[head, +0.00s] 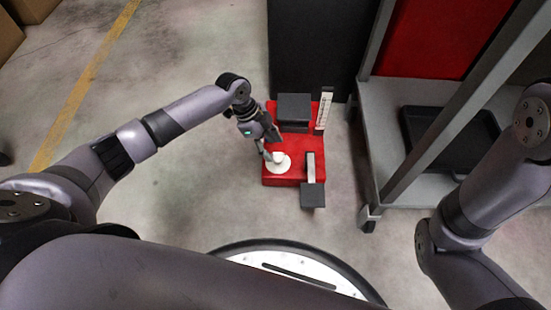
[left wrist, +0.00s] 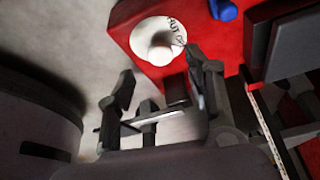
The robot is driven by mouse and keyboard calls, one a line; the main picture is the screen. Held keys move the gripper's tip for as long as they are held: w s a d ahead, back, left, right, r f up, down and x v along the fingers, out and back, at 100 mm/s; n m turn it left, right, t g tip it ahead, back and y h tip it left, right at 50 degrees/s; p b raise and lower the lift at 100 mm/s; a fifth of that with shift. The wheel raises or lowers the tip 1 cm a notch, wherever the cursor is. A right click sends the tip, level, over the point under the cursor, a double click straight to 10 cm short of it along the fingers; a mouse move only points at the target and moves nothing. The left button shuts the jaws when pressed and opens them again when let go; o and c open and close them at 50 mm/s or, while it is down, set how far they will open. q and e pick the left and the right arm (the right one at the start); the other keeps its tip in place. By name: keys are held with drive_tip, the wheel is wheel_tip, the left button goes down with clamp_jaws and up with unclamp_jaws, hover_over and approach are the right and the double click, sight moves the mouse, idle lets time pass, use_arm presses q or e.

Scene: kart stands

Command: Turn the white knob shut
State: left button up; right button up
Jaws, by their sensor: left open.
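The white knob (head: 278,157) stands on a round white plate on the red stand (head: 280,180). My left gripper (head: 268,149) is at the knob's upper left in the head view. I cannot tell whether a fingertip touches the plate. My right gripper is out of view.
The stand also carries a dark block (head: 294,107), a white scale strip (head: 325,110) and a grey pad (head: 312,195). A blue piece (left wrist: 223,9) shows in the wrist view. A grey wheeled rack (head: 375,165) stands right of it. Floor to the left is clear.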

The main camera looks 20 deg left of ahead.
sight(278, 157)
use_arm(q)
drive_tip(key=b+x, duration=0.2)
drive_tip(key=x, duration=0.2)
drive_tip(key=shift+f, duration=0.25)
